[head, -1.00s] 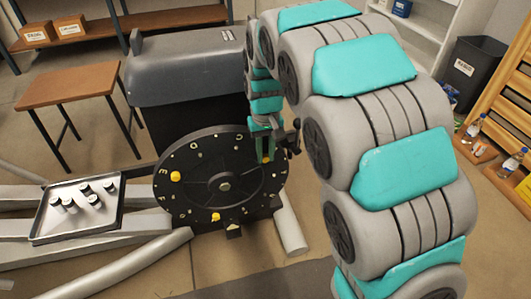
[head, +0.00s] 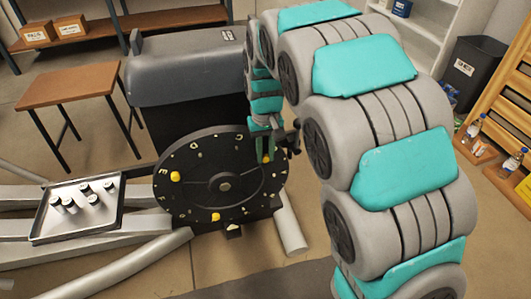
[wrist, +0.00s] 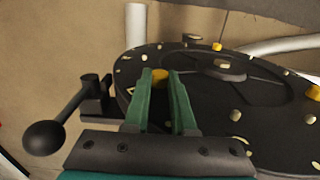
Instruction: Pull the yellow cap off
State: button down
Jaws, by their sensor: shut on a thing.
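A large black disc (head: 200,195) with a central hub stands on the dark machine and carries several yellow caps. One yellow cap (head: 267,159) is at its right side, by my gripper (head: 262,152). In the wrist view this cap (wrist: 160,74) sits between the green fingertips of my gripper (wrist: 161,82), which are shut on it. It is still at the disc's rim; I cannot tell if it has come loose. Another yellow cap (head: 175,176) is on the disc's left, and one (head: 216,217) is near its bottom.
A black ball-ended lever (wrist: 48,136) sticks out beside the disc, left of my fingers in the wrist view. A metal tray (head: 50,222) with several small dark-topped cylinders lies left of the disc. A brown table (head: 75,84) stands behind. Grey rails run along the floor.

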jog(key=shift+s, duration=0.15)
jog(key=s+d+b, duration=0.1)
jog(key=s+d, duration=0.1)
jog(key=s, duration=0.6)
jog(key=s+d+b, duration=0.2)
jog(key=s, duration=0.6)
jog(key=shift+s+d, duration=0.15)
jog(key=shift+d, duration=0.2)
dwell(0.9)
